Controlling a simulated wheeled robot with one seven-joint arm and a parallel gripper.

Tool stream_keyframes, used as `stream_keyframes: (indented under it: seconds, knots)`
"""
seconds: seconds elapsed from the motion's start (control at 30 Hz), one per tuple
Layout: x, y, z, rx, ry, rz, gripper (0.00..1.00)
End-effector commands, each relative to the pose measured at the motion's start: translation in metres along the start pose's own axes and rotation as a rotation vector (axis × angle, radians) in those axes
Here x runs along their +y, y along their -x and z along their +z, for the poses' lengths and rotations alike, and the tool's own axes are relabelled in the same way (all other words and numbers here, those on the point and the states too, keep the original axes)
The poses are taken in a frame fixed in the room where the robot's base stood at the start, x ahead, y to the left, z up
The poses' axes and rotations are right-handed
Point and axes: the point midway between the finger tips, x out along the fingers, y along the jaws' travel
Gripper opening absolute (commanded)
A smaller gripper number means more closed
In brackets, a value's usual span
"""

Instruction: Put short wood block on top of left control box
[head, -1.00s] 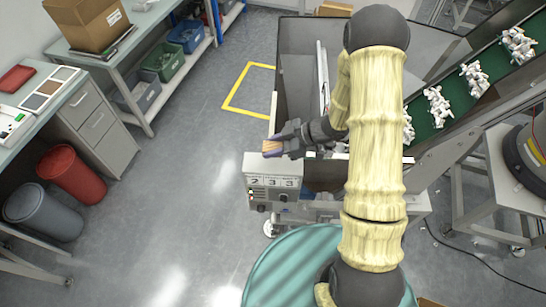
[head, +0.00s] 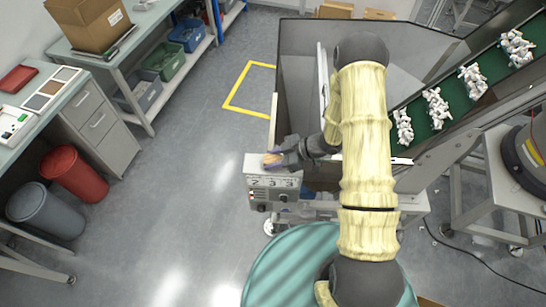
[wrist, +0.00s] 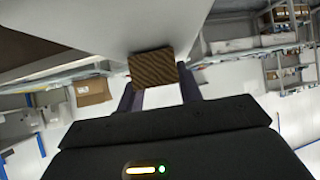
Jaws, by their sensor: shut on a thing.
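The short wood block (wrist: 152,68) is between the fingers of my gripper (wrist: 158,88) in the wrist view, its brown grained face showing. In the head view the block (head: 268,162) is small and partly covered by the fingers. My gripper (head: 275,158) is shut on it, over the far part of the left control box (head: 258,183). This box is pale grey, with numbered panels and knobs on its front. I cannot tell whether the block touches the box top.
A grey hopper (head: 291,75) with tall walls stands behind and right of the box. A green conveyor (head: 455,92) carrying white parts rises at the right. A teal round surface (head: 290,268) is in front. Open floor lies to the left.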

Motion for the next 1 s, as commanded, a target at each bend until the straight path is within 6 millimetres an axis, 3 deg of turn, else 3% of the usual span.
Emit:
stream_keyframes:
  seconds: [0.33, 0.37, 0.47, 0.83, 1.0]
  knots:
    - [0.001, -0.001, 0.004, 0.0, -0.001, 0.003, 0.14]
    - [0.001, -0.001, 0.003, 0.0, 0.0, 0.003, 0.4]
    - [0.001, -0.001, 0.002, 0.0, 0.0, 0.002, 0.57]
    - [0.001, 0.002, -0.002, 0.0, 0.001, 0.002, 0.57]
    - [0.002, 0.018, 0.003, -0.001, 0.002, 0.006, 0.57]
